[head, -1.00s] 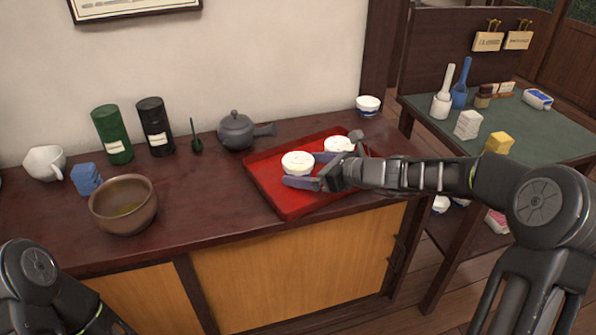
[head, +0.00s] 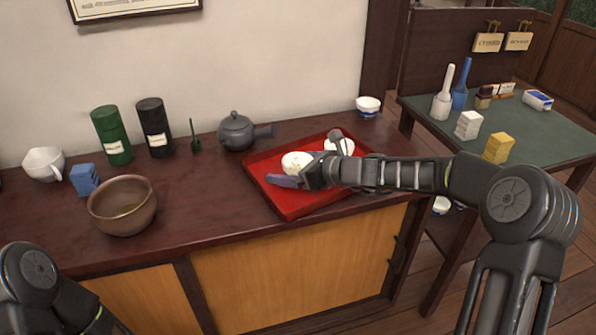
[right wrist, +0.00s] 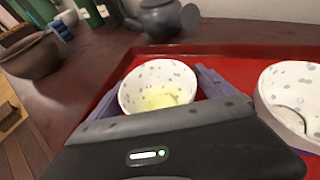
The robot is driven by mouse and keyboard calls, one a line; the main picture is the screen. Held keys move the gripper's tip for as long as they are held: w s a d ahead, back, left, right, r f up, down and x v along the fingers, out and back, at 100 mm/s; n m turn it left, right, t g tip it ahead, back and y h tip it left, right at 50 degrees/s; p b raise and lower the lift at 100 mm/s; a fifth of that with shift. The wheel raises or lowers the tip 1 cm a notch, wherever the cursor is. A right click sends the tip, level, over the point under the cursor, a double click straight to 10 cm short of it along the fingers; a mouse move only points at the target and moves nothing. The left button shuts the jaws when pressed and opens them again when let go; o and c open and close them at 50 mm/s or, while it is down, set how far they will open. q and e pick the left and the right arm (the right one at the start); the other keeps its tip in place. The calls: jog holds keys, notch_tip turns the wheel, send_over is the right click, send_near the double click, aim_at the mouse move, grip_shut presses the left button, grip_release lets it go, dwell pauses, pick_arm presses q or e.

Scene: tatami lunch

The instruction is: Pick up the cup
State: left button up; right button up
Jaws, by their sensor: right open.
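Two white cups stand on a red tray (head: 293,208) on the counter. The left cup (head: 293,160) shows in the right wrist view (right wrist: 150,78) as a speckled cup with something yellowish-green inside. The right cup (head: 341,144) is partly behind my gripper and also shows at the right of the wrist view (right wrist: 287,82). My right gripper (head: 298,172) is open, low over the tray, with one purple finger on each side of the left cup. Its body hides the cup's near lower part; I cannot tell whether the fingers touch it. Only my left arm shows, not its gripper.
A dark teapot (head: 237,131) stands behind the tray. A blue-white cup (head: 368,106) stands back right.

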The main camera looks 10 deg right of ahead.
jog(key=shift+c, duration=0.2)
jog(key=c, duration=1.5)
